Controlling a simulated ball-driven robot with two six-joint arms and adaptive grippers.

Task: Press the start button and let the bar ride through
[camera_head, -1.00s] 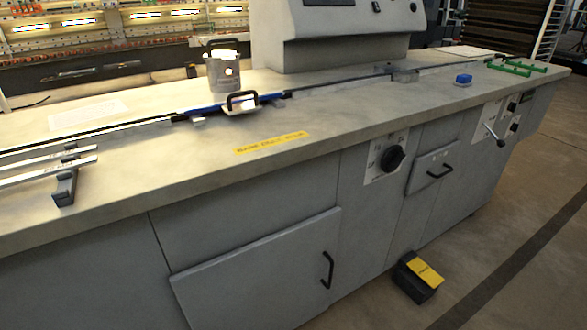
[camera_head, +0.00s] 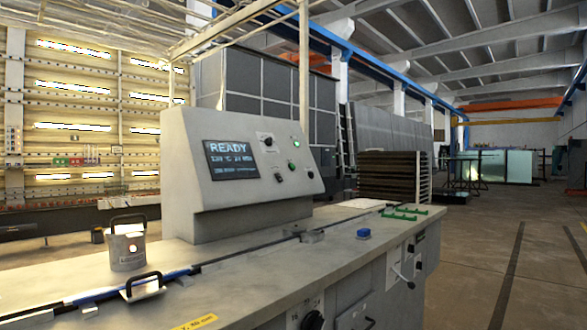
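A grey sloped control console (camera_head: 235,175) stands on the workbench, left of centre. Its screen (camera_head: 231,160) reads "READY" with smaller lines below. Right of the screen is a green button (camera_head: 291,165), with dark knobs and other small controls around it. A long dark strip (camera_head: 255,250) runs along the bench top past the console front, with a blue section (camera_head: 172,276) at the left; I cannot tell whether a separate bar lies on it. Neither of my grippers is in view.
A metal canister with a black handle (camera_head: 127,246) and a handled plate (camera_head: 143,287) stand at the left. Open floor (camera_head: 500,250) lies to the right.

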